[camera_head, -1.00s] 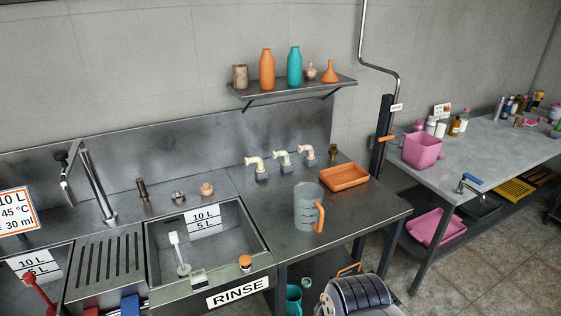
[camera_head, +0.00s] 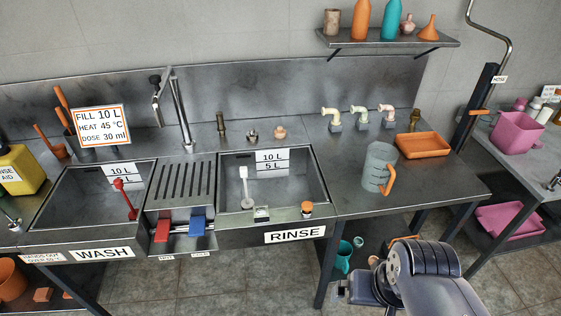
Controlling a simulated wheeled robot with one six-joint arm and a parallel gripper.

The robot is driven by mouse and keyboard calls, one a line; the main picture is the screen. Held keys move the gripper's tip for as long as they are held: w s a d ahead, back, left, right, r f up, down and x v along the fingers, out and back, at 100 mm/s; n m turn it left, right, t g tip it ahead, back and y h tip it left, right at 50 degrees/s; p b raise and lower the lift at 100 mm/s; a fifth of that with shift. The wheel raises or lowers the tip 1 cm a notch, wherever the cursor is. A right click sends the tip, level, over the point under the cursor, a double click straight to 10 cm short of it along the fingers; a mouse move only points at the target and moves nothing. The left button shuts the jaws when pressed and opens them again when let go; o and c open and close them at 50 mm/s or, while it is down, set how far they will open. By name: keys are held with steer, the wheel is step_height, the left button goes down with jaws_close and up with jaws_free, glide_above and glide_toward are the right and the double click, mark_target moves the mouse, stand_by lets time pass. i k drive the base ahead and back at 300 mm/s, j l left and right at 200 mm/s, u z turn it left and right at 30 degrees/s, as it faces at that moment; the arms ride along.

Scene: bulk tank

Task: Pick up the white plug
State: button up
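The white plug (camera_head: 245,187) stands in the rinse sink (camera_head: 302,199), left of the middle. It has a flat white top, a thin upright stem and a round foot near the sink's front wall. A similar red plug (camera_head: 123,190) stands in the wash sink (camera_head: 72,183). My dark arm shows at the lower right, in front of the bench. I cannot make out my gripper's fingers in this view. Nothing is touching the white plug.
Red and blue levers (camera_head: 198,225) sit on the front between the sinks. An orange-capped item (camera_head: 307,209) is on the rinse sink's front rim. A grey jug (camera_head: 377,165) and an orange tray (camera_head: 422,144) stand to the right. A tall tap (camera_head: 182,115) rises behind the drainer.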

mark_target(247, 203)
steer(key=i+j+u, duration=0.1)
steer(key=j, duration=0.4)
steer(key=i+j, duration=0.35)
steer(key=i+j+u, duration=0.15)
steer(key=j, duration=0.4)
steer(key=i+j+u, duration=0.1)
steer(key=i+j, duration=0.25)
steer(key=j, duration=0.1)
